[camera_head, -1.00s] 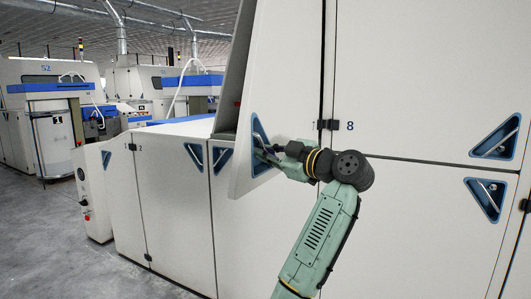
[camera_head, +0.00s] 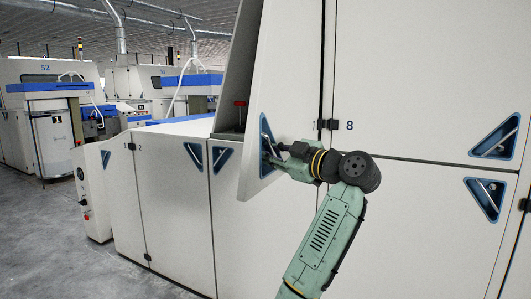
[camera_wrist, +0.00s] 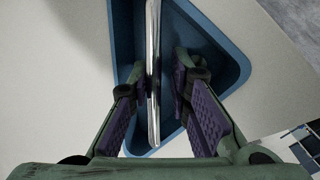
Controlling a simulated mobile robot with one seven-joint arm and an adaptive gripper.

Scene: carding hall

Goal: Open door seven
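Door seven (camera_head: 288,82) is a tall cream panel in the head view, standing partly open. Its left edge is swung out from the machine, and its hinge side is on the right beside the 8. Its blue triangular recess (camera_head: 265,131) holds a metal bar handle, which runs upright through the wrist view (camera_wrist: 153,60). My gripper (camera_head: 274,153) is at this recess. In the wrist view, the purple-padded fingers (camera_wrist: 155,92) stand on either side of the bar, with visible gaps between pads and bar. The door's number is mostly hidden.
Door 8 (camera_head: 400,75) is shut to the right, with a shut lower panel (camera_head: 410,220) beneath it. Shut low doors (camera_head: 175,215) stand to the left. A red-topped part (camera_head: 240,104) shows inside the opening. Grey floor (camera_head: 55,240) is free at the left.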

